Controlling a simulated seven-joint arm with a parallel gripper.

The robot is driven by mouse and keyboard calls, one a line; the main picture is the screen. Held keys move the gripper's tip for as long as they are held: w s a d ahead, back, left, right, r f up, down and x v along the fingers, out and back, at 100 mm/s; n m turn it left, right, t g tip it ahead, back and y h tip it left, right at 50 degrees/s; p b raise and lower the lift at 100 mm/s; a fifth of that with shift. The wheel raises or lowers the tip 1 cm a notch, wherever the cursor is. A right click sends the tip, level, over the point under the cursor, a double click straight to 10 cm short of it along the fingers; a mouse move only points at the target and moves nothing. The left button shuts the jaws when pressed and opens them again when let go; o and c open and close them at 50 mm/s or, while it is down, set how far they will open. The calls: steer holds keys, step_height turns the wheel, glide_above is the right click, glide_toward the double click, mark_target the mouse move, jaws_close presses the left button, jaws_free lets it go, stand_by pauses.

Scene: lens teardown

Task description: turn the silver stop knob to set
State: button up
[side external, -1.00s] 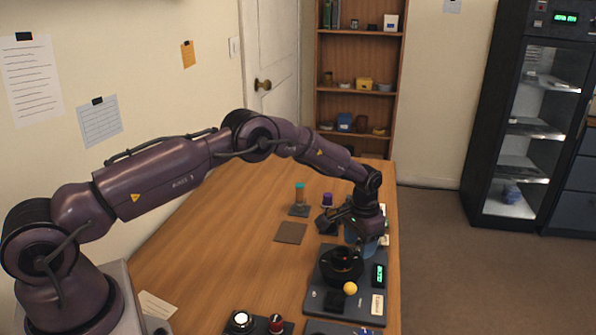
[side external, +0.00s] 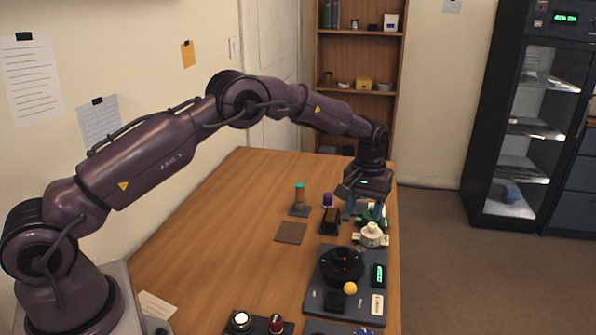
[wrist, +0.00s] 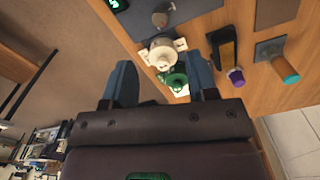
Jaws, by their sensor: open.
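In the wrist view a round silvery piece (wrist: 160,18) sits at the edge of the dark grey board, beside a cream part with side lugs (wrist: 160,48). A pale-topped round knob (side external: 241,320) stands on a dark base at the near edge in the side view. I cannot tell for certain which is the stop knob, and no setting mark is readable. My gripper (side external: 364,207) is open and empty, with blue fingers, above the far end of the table. In the wrist view a green part (wrist: 174,79) shows between the fingers; contact cannot be judged.
The board (side external: 317,293) carries a black ring (side external: 342,267), a yellow ball (side external: 350,289) and a green display (side external: 379,276). A red knob (side external: 276,323) is near the front. The table's left side is mostly clear.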

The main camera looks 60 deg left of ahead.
steer(key=s+d+r+m, duration=0.2)
steer(key=s+r+m, duration=0.2)
steer(key=s+r, duration=1)
steer(key=shift+s+r+m+t, duration=0.2)
steer(key=shift+s+m+t, duration=0.15)
steer(key=shift+s, duration=1.7)
steer(key=shift+a, duration=0.1)
